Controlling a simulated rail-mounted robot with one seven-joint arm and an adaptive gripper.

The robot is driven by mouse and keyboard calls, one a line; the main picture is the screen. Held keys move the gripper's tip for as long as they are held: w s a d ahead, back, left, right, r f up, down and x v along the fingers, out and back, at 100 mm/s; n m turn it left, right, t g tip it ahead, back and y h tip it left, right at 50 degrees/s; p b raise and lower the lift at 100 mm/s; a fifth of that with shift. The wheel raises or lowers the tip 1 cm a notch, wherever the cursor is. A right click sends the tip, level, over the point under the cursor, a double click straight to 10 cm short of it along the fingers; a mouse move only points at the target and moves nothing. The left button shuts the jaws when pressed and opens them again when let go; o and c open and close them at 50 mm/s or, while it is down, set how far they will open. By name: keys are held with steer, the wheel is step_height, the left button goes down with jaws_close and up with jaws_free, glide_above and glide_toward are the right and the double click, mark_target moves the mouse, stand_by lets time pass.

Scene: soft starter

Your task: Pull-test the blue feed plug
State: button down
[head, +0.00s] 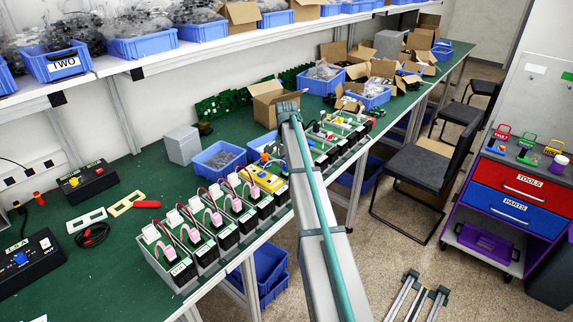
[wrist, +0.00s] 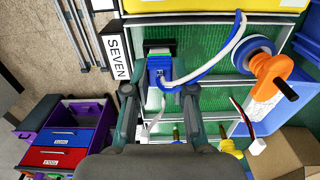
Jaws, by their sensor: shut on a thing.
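The blue feed plug (wrist: 158,72) shows in the wrist view, seated at a green board unit beside the label SEVEN (wrist: 117,57). A blue and a white wire (wrist: 222,57) curve from it up to the right. My gripper (wrist: 160,90) has one finger on each side of the plug and is shut on it. Whether the plug has shifted in its socket cannot be told. In the head view my arm reaches over the row of units (head: 240,205) and hides the gripper and plug.
An orange part with a blue disc (wrist: 268,72) stands close right of the plug, with a yellow part (wrist: 231,148) below. A cardboard box (head: 272,101) and blue bins (head: 219,158) crowd the green bench (head: 120,265). A tool cart (head: 518,195) and chair (head: 427,172) stand right.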

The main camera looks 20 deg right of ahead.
steer(key=shift+f, duration=0.1)
stand_by(0.3)
steer(key=c, duration=0.9)
jaws_free()
